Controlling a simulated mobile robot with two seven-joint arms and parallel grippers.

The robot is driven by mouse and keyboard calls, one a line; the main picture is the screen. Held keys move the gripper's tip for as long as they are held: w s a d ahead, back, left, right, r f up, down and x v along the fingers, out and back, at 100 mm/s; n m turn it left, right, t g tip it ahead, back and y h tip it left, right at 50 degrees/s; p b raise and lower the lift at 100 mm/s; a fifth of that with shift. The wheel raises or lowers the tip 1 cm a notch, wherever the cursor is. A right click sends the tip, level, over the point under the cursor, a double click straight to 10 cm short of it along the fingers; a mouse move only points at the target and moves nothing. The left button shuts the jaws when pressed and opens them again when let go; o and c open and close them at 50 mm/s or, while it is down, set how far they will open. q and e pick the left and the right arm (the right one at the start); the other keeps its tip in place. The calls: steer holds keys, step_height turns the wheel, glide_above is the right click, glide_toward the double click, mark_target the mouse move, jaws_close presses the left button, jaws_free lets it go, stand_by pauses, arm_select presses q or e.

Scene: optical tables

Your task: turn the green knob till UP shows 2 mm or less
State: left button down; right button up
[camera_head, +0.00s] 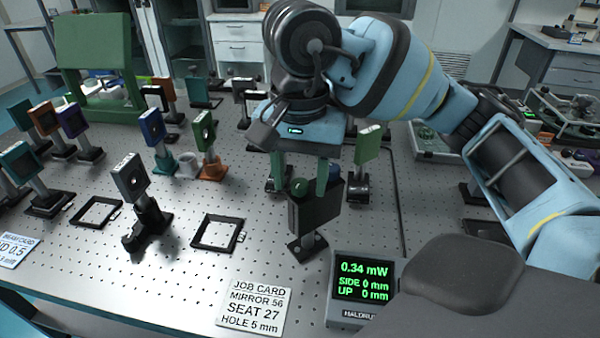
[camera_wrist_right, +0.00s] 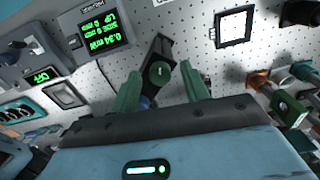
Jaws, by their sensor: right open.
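The black mount (camera_head: 316,212) stands on the perforated table and has a green knob (camera_head: 299,187) and a blue knob (camera_head: 334,171) on top. In the wrist view the green knob (camera_wrist_right: 158,72) shows between my fingertips, with a gap on each side. My right gripper (camera_head: 300,190) is open above the mount, pointing down, its green fingers on either side of the green knob; I see no contact. My left gripper is not in view.
A job card (camera_head: 254,309) lies at the front edge, reading mirror 56, seat 27, hole 5 mm. Empty black frames (camera_head: 218,233) lie left of the mount. A grey mirror post (camera_head: 133,190) and several coloured ones stand further left and behind.

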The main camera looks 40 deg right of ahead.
mark_target(300, 183)
step_height(300, 183, up, 8)
steer(key=shift+f+p, duration=0.15)
steer(key=shift+p, duration=0.95)
